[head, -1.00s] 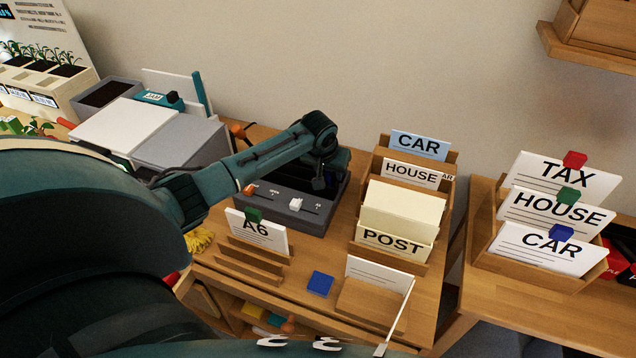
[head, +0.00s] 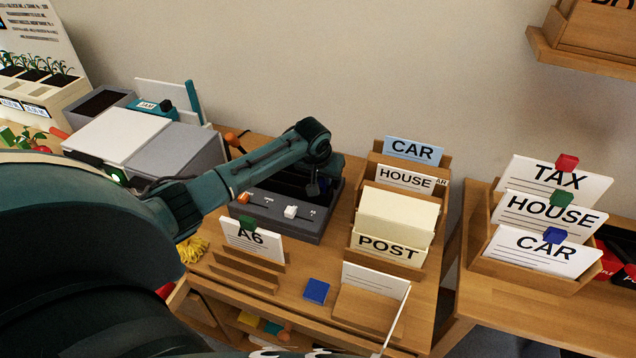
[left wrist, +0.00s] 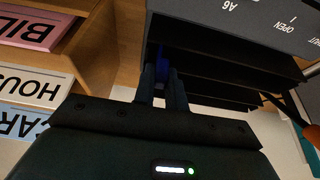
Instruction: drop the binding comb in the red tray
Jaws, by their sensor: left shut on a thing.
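My left gripper (head: 314,186) reaches down over the grey binding machine (head: 303,229), and its own arm partly hides it. In the left wrist view its two fingers (left wrist: 163,88) are shut on a narrow blue thing (left wrist: 162,70), which seems to be the binding comb. Most of the comb is hidden between the fingers and by the machine's dark slots (left wrist: 215,68). I cannot make out a red tray for certain; a red item (head: 611,264) at the far right is partly hidden by a card rack. My right gripper is not in view.
A card stand labelled A6 (head: 252,240) stands in front of the machine. A POST and CAR card rack (head: 358,243) stands to its right. A blue square (head: 316,291) lies on the table. A second rack (head: 548,279) holds TAX, HOUSE and CAR cards.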

